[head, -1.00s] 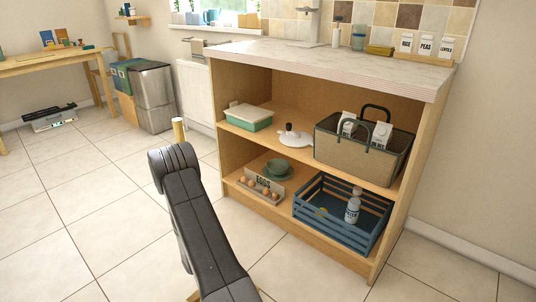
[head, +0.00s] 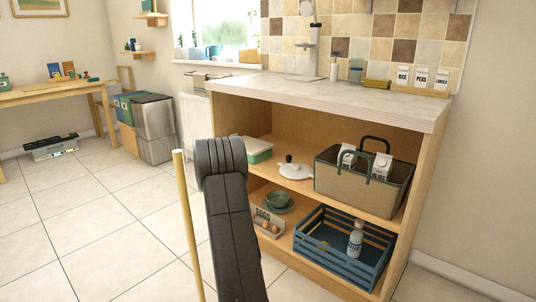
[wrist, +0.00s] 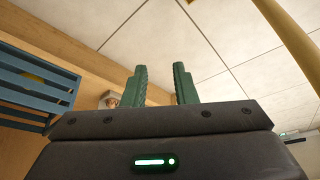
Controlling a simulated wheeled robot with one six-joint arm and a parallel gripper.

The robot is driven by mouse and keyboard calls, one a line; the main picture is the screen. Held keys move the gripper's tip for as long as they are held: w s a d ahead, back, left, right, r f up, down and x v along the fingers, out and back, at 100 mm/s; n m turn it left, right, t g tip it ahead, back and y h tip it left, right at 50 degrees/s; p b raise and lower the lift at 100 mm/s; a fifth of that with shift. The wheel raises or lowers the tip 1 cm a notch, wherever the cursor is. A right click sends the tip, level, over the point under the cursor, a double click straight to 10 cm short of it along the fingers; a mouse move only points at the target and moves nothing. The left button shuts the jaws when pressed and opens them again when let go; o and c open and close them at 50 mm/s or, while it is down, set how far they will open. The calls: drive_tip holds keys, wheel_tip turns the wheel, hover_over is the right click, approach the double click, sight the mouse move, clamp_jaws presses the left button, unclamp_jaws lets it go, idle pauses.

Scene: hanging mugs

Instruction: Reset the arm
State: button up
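My gripper (wrist: 158,78) shows in the wrist view with its two green fingers apart and nothing between them. Beyond the fingers are floor tiles. My dark arm link (head: 230,215) rises in front of the cabinet in the head view; the gripper itself cannot be made out there. The wooden cabinet (head: 436,150) has open shelves. A green cup (head: 278,198) stands on its lower shelf, partly behind an egg box (head: 268,224).
A blue slatted crate (head: 340,262) holding a bottle (head: 355,240) is on the lower shelf; it shows at left in the wrist view (wrist: 30,85). A basket (head: 360,190) with cartons stands above. Open tiled floor (head: 100,220) lies left of my arm.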

drive_tip(key=w+d+r+m+h, duration=0.1)
drive_tip(key=d+r+m, duration=0.1)
drive_tip(key=d+r, duration=0.5)
drive_tip(key=shift+d+m+b, duration=0.3)
drive_tip(key=shift+d, duration=0.6)
drive_tip(key=shift+r, duration=0.15)
